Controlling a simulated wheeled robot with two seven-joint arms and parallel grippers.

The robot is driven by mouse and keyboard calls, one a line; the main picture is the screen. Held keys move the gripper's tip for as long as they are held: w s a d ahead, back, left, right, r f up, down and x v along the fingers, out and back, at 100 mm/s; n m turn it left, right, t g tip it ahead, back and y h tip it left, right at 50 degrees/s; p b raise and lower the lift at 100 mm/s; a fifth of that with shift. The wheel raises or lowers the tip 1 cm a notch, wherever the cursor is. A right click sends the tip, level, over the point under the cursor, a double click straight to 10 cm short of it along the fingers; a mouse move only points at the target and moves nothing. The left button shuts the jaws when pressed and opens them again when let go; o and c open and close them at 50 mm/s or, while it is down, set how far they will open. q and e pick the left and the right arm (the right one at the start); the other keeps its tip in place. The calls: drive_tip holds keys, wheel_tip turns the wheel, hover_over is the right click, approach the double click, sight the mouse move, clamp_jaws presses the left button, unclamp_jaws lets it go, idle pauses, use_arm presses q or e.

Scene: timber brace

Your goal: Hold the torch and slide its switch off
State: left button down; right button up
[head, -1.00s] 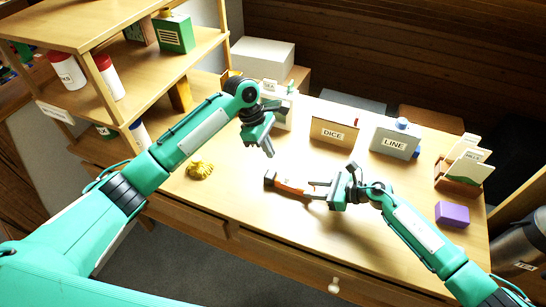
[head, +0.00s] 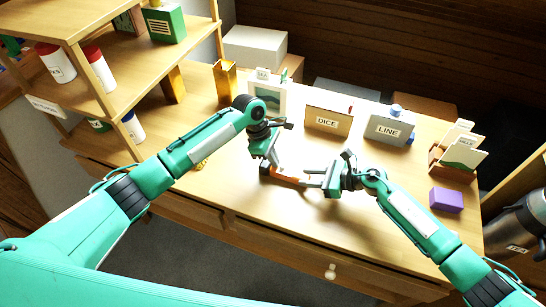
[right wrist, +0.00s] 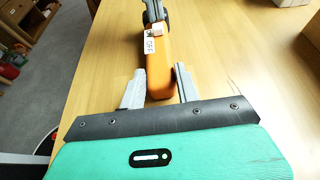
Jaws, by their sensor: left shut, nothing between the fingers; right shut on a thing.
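The orange torch (head: 288,181) lies along the desk, its dark head end at the left. My right gripper (head: 314,180) is shut on its near end; the right wrist view shows the fingers on either side of the orange body (right wrist: 157,82). A white label (right wrist: 150,46) with letters that seem to read OFF and a small pale block, perhaps the switch (right wrist: 157,29), are on its top. My left gripper (head: 270,164) is shut and empty, pointing down at the torch's head end. It also shows at the top of the right wrist view (right wrist: 153,12); whether it touches is unclear.
Behind are a DICE box (head: 328,121) and a LINE box (head: 390,129). A card holder (head: 452,165) and a purple block (head: 446,199) are at the right. Shelves (head: 95,95) stand at the left. The desk's front middle is clear.

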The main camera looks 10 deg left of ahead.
sight(287, 170)
use_arm(q)
drive_tip(key=shift+s+d, duration=0.25)
drive_tip(key=shift+d, duration=0.55)
drive_tip(key=shift+s+d, duration=0.2)
drive_tip(key=shift+d, duration=0.6)
drive_tip(key=v, duration=1)
drive_tip(key=shift+a, duration=0.2)
use_arm(e)
drive_tip(key=o, duration=1.1)
use_arm(q)
drive_tip(key=shift+f, duration=0.1)
use_arm(e)
drive_tip(key=shift+o, duration=0.2)
